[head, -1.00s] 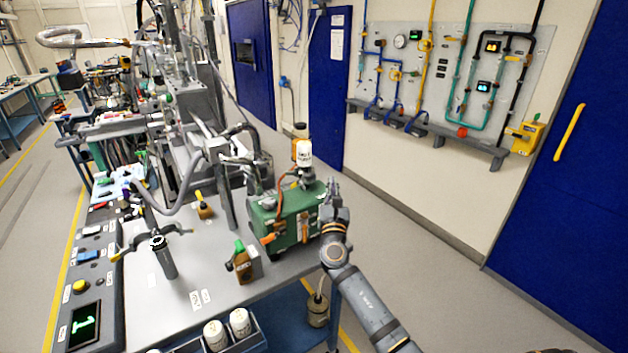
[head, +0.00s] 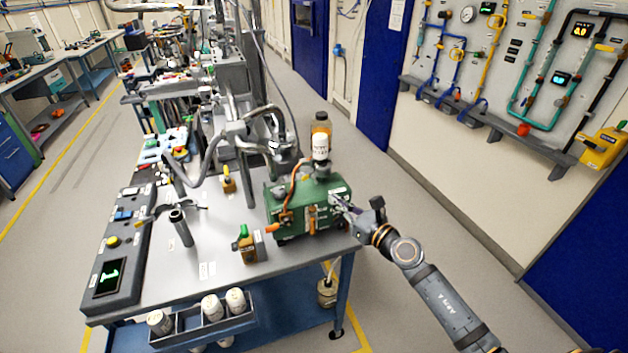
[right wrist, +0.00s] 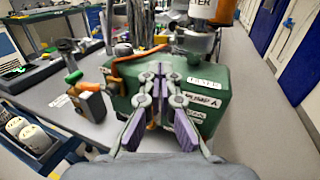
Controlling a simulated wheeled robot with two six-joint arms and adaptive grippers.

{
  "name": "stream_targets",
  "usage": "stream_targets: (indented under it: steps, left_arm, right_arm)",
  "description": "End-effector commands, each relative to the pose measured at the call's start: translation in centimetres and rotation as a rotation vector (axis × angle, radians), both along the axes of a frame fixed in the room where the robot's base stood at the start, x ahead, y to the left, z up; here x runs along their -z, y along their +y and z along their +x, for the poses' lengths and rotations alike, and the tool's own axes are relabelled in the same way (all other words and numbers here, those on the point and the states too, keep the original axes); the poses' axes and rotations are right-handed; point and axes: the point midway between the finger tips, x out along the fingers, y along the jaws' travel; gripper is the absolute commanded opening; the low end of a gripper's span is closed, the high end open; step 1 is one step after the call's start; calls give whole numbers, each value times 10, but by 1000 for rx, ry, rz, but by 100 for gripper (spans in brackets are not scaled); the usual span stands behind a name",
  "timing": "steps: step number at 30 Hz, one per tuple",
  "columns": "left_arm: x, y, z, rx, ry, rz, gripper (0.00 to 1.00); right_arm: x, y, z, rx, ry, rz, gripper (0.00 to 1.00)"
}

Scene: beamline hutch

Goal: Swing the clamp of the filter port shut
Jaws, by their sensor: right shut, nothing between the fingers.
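A green box-shaped unit (head: 310,208) stands at the right end of the grey bench, with a bottle (head: 321,142) upright on top. It also shows in the right wrist view (right wrist: 210,104), with white labels and an orange part at its left. I cannot tell for certain which fitting is the filter port or how its clamp stands. My right gripper (head: 340,202) is at the unit's right end in the head view. In the right wrist view its purple-padded fingers (right wrist: 159,72) are together and empty, in front of the unit; contact is unclear. My left gripper is not visible.
A grey upright tube (head: 181,229) with side handles stands on the bench (head: 215,240). A rack of white jars (head: 212,309) hangs at the front. The floor at right is clear.

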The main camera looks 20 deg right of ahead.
Motion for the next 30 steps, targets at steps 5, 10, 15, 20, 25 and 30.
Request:
stream_targets:
  steps: [5, 10, 15, 20, 25, 30]
  left_arm:
    - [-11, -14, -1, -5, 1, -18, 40]
    - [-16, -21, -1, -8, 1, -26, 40]
    - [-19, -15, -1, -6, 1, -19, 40]
    - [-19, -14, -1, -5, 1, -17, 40]
    - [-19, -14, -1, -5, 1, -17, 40]
    - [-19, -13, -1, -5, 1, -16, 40]
  right_arm:
    - [-5, 17, 38, -1, -2, 7, 0]
    - [-4, 29, 68, -1, -2, 4, 0]
    - [-2, 37, 86, -1, -1, 1, 0]
    - [-1, 39, 92, -2, 0, -1, 0]
    - [0, 39, 92, -1, 0, -1, 0]
    - [-1, 42, 95, -1, -2, 1, 0]
